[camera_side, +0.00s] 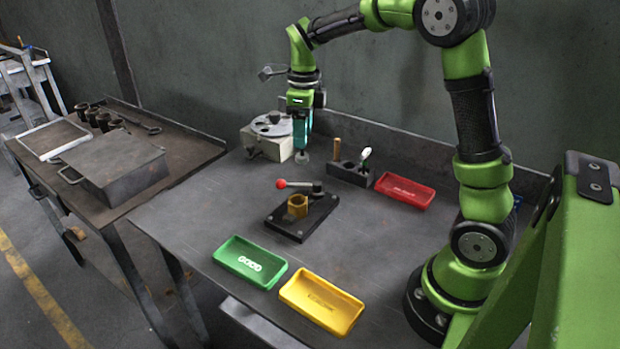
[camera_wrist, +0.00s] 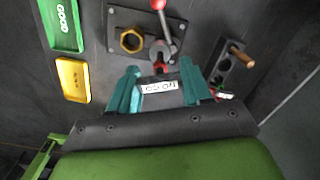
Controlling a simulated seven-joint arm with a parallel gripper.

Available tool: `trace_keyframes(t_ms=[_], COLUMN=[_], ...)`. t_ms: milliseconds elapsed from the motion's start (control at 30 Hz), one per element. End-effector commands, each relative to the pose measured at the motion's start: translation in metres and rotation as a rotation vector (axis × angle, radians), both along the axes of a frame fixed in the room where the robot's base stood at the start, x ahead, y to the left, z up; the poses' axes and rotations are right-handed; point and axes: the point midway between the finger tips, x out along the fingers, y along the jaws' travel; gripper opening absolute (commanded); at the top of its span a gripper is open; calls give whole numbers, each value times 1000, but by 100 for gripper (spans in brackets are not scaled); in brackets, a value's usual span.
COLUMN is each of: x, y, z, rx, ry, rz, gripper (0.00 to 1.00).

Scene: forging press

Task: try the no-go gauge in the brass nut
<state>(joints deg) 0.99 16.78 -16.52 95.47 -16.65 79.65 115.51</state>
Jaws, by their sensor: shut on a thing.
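The brass nut (camera_side: 297,206) sits in a dark clamp fixture (camera_side: 288,228) with a red-knobbed lever (camera_side: 298,185), mid-table. In the wrist view the nut (camera_wrist: 131,40) shows its open hole facing up. My gripper (camera_side: 302,130) is above the table behind the fixture, apart from the nut. In the wrist view its teal fingers (camera_wrist: 160,78) are shut on the no-go gauge (camera_wrist: 159,87), which bears a white label and shows red at its far end. The gauge's grey lower end (camera_side: 302,157) hangs below the fingers in the side view.
A dark gauge rack (camera_side: 349,173) holds a wooden-handled tool and a white-and-green piece. Red (camera_side: 404,190), green (camera_side: 249,262) and yellow (camera_side: 321,301) trays lie around the fixture. A machine with a round plate (camera_side: 268,137) stands behind my gripper.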

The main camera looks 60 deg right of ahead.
Motion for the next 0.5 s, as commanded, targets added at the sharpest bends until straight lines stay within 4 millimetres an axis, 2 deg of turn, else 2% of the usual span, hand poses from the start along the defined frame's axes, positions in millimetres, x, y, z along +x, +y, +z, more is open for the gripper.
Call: trace_keyframes(t_ms=[33,100,200,500], x=[-3,-8,-15,-22], y=[20,38,54,54], z=[1,0,-2,-24], rx=[0,0,-2,-9], ry=[0,3,10,25], rz=[46,90,129,127], gripper=[11,11,11,11])
